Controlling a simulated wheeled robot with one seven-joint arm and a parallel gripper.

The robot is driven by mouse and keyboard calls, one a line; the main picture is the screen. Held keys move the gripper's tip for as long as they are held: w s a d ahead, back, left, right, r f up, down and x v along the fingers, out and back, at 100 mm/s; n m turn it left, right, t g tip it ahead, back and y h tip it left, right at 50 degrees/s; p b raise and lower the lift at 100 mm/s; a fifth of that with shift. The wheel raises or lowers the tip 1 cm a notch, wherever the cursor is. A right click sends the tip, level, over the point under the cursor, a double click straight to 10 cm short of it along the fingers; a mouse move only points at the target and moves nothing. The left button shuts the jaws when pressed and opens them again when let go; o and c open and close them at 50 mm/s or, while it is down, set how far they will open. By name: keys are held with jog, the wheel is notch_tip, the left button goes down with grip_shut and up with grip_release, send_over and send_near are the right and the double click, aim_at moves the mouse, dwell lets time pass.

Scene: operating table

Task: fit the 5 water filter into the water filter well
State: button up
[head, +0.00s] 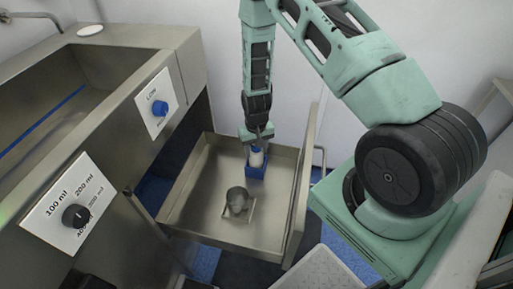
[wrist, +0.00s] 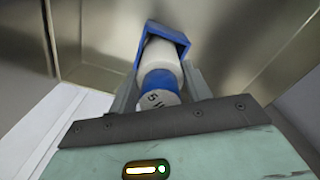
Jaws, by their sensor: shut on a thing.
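The 5 water filter (head: 257,157) is a white cylinder with a blue band; its end, marked with a 5, faces the wrist view (wrist: 158,99). My gripper (head: 258,137) is shut on it, one finger on each side in the wrist view (wrist: 160,86). In the wrist view the filter's far end lies within the blue rim (wrist: 184,42). How deep it sits is hidden.
A grey round-topped piece (head: 237,197) stands on a small square base in the drawer (head: 190,205). A steel cabinet with a 100 ml dial (head: 76,215) and a blue knob (head: 159,108) stands at left.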

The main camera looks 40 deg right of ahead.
jog(key=shift+f+b, duration=0.5)
jog(key=shift+f, duration=0.35)
jog(key=o, duration=1.1)
jog(key=shift+o, duration=0.2)
jog(key=shift+r, duration=0.1)
notch_tip(320, 180, up, 18)
jog(key=p, duration=0.2)
jog(key=shift+f+p, duration=0.25)
jog(key=shift+p, duration=0.05)
